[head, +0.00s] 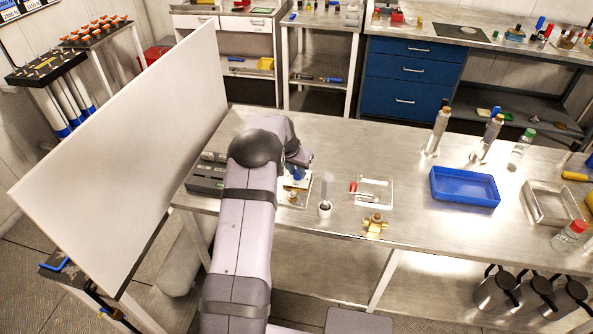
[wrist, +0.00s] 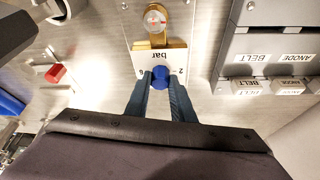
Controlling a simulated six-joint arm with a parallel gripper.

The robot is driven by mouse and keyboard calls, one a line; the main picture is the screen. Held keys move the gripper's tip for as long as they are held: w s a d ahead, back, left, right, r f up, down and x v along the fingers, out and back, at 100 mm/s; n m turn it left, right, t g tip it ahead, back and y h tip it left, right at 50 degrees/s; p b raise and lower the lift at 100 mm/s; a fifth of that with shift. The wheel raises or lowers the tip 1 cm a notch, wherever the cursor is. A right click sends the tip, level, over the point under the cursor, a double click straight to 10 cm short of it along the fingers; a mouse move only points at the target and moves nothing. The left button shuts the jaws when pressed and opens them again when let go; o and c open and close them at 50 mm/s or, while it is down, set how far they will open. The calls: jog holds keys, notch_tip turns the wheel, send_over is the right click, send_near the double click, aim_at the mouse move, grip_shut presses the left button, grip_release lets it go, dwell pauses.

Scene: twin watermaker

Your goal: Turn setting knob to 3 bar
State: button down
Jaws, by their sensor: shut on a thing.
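The setting knob (wrist: 160,75) is small and blue, on a white plate (wrist: 148,59) marked "bar", which appears upside down in the wrist view. A "2" shows to the right of the knob and another figure, hard to read, to the left. The knob's pointer is hidden. My gripper (wrist: 160,83) is shut on the knob, with one finger on each side. A round gauge (wrist: 155,18) on a brass fitting (wrist: 160,44) stands beyond the plate. In the head view the plate (head: 297,183) shows beside my wrist, and my arm hides much of the area.
Grey boxes labelled ANODE and BELT (wrist: 270,50) stand close to the right in the wrist view. A clear tray (head: 374,191), a brass valve (head: 375,225) and a blue tray (head: 464,187) lie on the steel bench. A white panel (head: 125,150) stands left of my arm.

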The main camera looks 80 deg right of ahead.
jog(key=n+t, duration=0.1)
jog(key=n, duration=0.2)
jog(key=shift+s, duration=0.2)
jog(key=n+b, duration=0.1)
jog(key=n+t+b, duration=0.1)
jog(key=n+b, duration=0.1)
jog(key=shift+s+d+f+n+t, duration=0.1)
jog(key=shift+f+n+t, duration=0.1)
jog(key=shift+n+t, duration=0.1)
jog(key=n+b, duration=0.1)
jog(key=n, duration=0.1)
jog(key=n+t+b, duration=0.1)
jog(key=n+b, duration=0.1)
jog(key=shift+r+n+t+y, duration=0.2)
jog(key=shift+n+t+y, duration=0.1)
jog(key=shift+n+y, duration=0.1)
jog(key=c, duration=1.5)
grip_release()
jog(key=shift+s, duration=0.1)
jog(key=shift+b+v, duration=1.25)
jog(key=shift+v, duration=2.45)
